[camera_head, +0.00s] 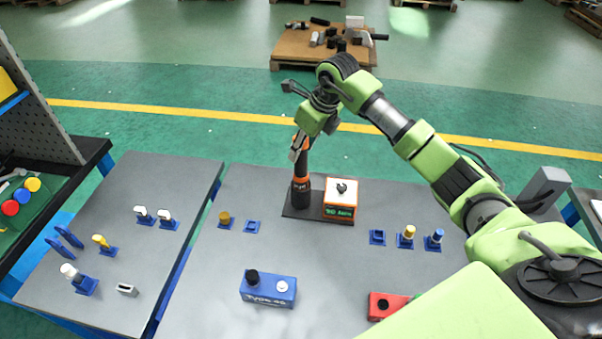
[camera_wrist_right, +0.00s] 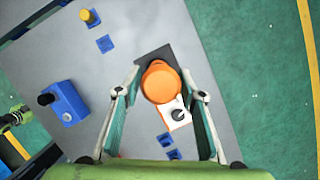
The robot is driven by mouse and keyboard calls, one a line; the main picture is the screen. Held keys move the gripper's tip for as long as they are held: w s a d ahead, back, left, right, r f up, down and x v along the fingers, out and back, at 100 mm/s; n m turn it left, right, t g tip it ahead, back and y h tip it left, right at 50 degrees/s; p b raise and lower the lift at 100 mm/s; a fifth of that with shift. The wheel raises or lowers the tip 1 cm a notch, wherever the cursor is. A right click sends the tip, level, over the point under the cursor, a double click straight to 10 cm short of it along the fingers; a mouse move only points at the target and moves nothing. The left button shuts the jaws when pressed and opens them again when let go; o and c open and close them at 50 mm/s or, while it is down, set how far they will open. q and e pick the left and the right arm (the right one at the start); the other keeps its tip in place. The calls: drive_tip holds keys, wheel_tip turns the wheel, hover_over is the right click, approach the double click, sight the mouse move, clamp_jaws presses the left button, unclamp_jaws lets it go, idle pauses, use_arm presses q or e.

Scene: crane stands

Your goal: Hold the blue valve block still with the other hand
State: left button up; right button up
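The blue valve block (camera_head: 268,289) sits on the grey table near its front. It has a black knob on the left, a white round port on the right and white lettering on its front. It also shows at the left in the right wrist view (camera_wrist_right: 68,104). My right gripper (camera_head: 299,148) is away from it, over an upright black and orange tool (camera_head: 301,186). In the right wrist view its fingers are spread on both sides of the tool's orange top (camera_wrist_right: 160,82), with gaps. My left gripper is outside the head view; a green and black part (camera_wrist_right: 12,118), probably it, shows at the left edge of the wrist view.
A white-topped orange box (camera_head: 341,200) stands beside the tool on a dark plate. Small blue holders (camera_head: 377,237) stand at both sides. A red block (camera_head: 386,305) is partly hidden by my right arm. Bare table surrounds the blue block.

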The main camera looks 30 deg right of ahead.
clamp_jaws()
drive_tip(key=shift+r, duration=0.2)
drive_tip(key=shift+w+r+p, duration=0.15)
drive_tip(key=shift+r+p, duration=3.4)
drive_tip(key=shift+r, duration=2.05)
